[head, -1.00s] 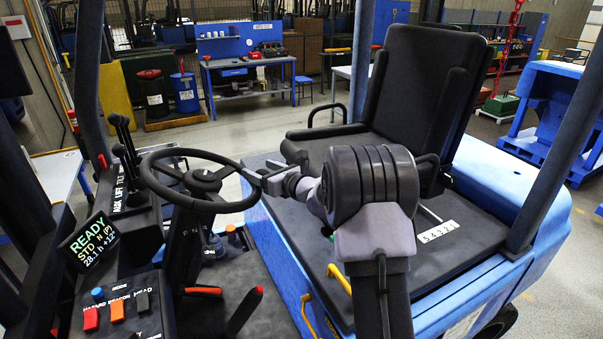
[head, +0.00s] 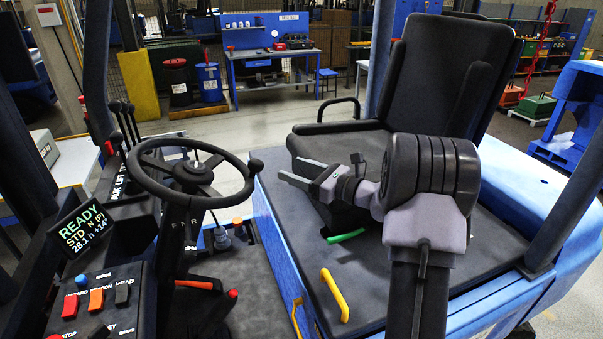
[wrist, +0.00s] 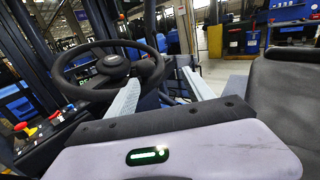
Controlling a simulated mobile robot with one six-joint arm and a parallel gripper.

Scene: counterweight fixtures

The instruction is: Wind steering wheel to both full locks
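The black steering wheel (head: 194,176) stands on its column left of the seat, with a dark knob (head: 256,165) at the right side of its rim. The wheel also shows in the wrist view (wrist: 115,66), ahead and to the left. A clear gap separates the fingertips from the knob and rim in the head view.
The black seat (head: 430,75) stands behind and right of my gripper. A display reading READY (head: 82,229) and a switch panel (head: 95,300) lie left of the wheel. Levers (head: 122,118) rise behind it. A yellow handle (head: 336,295) is below my gripper.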

